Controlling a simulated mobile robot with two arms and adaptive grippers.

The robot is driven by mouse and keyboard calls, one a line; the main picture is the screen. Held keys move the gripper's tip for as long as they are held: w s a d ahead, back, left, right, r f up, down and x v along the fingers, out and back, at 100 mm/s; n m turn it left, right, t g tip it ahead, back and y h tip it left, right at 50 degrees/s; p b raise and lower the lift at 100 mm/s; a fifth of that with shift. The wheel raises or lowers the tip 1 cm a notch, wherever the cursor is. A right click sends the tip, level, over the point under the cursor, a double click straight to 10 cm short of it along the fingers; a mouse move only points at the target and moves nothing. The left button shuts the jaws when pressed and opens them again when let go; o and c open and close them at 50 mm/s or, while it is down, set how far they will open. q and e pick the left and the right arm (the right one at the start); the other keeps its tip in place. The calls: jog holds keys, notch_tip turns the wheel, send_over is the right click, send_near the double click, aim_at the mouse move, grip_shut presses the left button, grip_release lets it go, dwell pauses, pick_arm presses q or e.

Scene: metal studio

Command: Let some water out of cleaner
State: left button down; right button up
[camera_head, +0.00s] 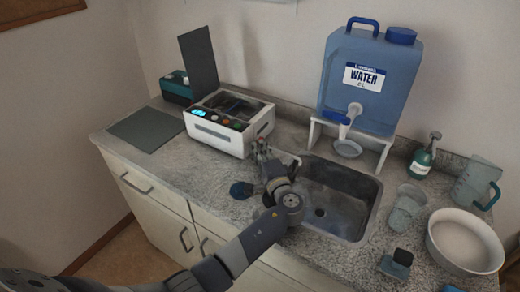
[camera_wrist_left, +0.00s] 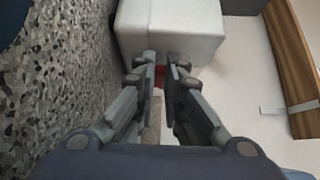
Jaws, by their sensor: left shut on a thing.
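The cleaner is a white box (camera_head: 222,139) with an open top, colored buttons and a lit blue display, on the counter left of the sink. It also fills the top middle of the left wrist view (camera_wrist_left: 170,28). My left gripper (camera_head: 262,148) is at the cleaner's right side. In the left wrist view its fingers (camera_wrist_left: 162,75) are closed around a small red part (camera_wrist_left: 160,76) beside the white body, probably a drain valve handle. Most of this part is hidden by the fingers. No water flow can be made out. My right gripper is not in view.
A sink (camera_head: 334,205) lies right of my left gripper. Behind it, a blue water tank (camera_head: 385,95) stands on a white stand. A green bottle (camera_head: 421,162), a glass (camera_head: 404,212), a pitcher (camera_head: 472,184) and a white bowl (camera_head: 462,243) crowd the right counter.

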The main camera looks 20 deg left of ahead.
pick_arm(q)
jog(key=c, duration=1.7)
grip_release()
jog(key=shift+s+d, duration=0.1)
jog(key=v, duration=1.1)
jog(key=shift+s+d, duration=0.25)
